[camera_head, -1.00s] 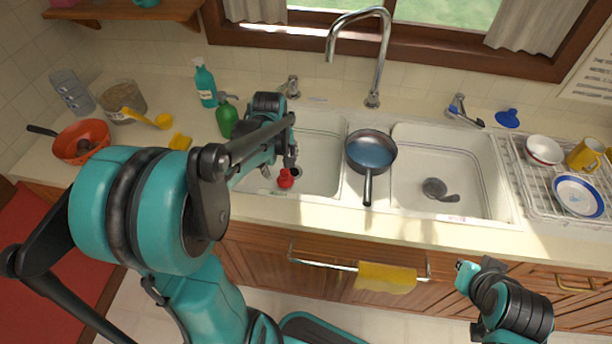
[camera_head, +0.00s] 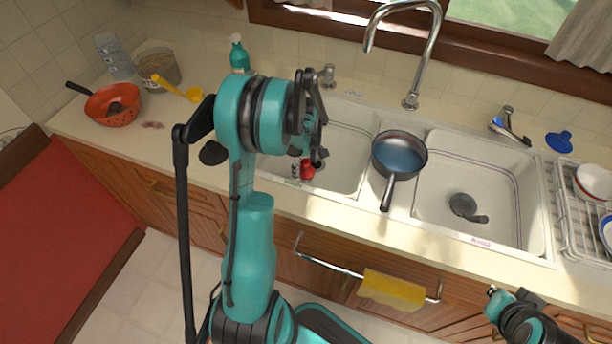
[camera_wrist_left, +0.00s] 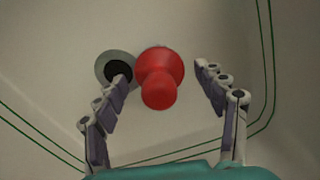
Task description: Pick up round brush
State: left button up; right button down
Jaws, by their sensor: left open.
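A red knobbed object, which looks like the round brush (camera_head: 307,171), stands in the left sink basin beside the drain. In the left wrist view the red brush (camera_wrist_left: 161,80) is seen from above, with its knob toward me. My left gripper (camera_head: 316,158) is over the left basin, right by the brush. In the wrist view its two fingers are spread, one on each side of the brush, with visible gaps to it. My right gripper (camera_head: 493,290) is low at the right, in front of the cabinets; its fingers are too small to judge.
A pan (camera_head: 399,153) rests on the divider between basins, close right of the brush. The left basin's walls and the tall faucet (camera_head: 410,100) bound the space. The right basin holds a dark ladle-like utensil (camera_head: 464,206). An orange colander (camera_head: 112,108) stands far left.

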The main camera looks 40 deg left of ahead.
aim_at(305, 161)
pick_arm(q)
jog(key=shift+f, duration=0.65)
jog(key=shift+r, duration=0.1)
jog(key=shift+c, duration=1.2)
jog(key=c, duration=1.2)
notch_tip(305, 161, up, 4)
jog(key=shift+r+p, duration=0.1)
jog(key=shift+p, duration=0.95)
jog(key=d+r+p, duration=0.1)
jog(key=d+r, duration=0.2)
jog(key=d, duration=0.2)
jog(key=s+d+r+p, duration=0.1)
jog(key=d+r+p, duration=0.1)
jog(key=d, duration=0.4)
jog(key=shift+s+d+r, duration=0.2)
jog(key=shift+d+r, duration=0.1)
jog(key=shift+r, duration=0.6)
